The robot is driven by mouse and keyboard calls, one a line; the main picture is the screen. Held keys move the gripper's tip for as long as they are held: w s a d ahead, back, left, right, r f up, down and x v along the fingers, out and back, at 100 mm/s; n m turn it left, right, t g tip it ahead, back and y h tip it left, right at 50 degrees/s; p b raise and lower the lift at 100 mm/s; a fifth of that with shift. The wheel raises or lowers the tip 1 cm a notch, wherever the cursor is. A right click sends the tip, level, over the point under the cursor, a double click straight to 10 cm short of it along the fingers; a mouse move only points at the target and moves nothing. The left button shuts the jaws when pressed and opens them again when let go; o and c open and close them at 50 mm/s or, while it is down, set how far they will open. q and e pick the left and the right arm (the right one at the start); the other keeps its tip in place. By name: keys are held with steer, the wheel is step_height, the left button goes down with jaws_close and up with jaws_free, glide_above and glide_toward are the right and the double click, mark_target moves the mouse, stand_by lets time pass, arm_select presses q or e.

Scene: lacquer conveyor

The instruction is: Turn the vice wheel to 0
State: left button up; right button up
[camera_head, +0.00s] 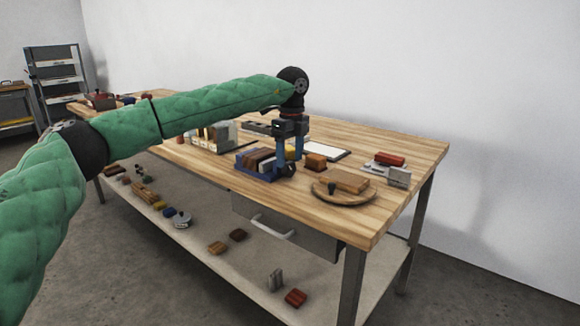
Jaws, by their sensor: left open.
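My left gripper (290,149) reaches in from the left on a green-sleeved arm and points down over the bench. Its two blue fingers are apart, so it is open. Just below and left of it stands a blue vice-like holder (262,176) with several dark and brown blocks in it. A small dark round part (288,170) at the holder's right end, which looks like its wheel, sits right under the fingers. I cannot tell whether the fingers touch it, and no scale or number is readable. My right gripper is out of view.
The wooden workbench (400,148) also holds a brown block (315,162), a white sheet (325,152), a round board (345,198) with a wooden block (345,181), and a grey device (398,177) near a red block (389,159). The back right of the bench is clear.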

mark_target(290, 164)
arm_select(q)
steer(key=shift+f, duration=1.55)
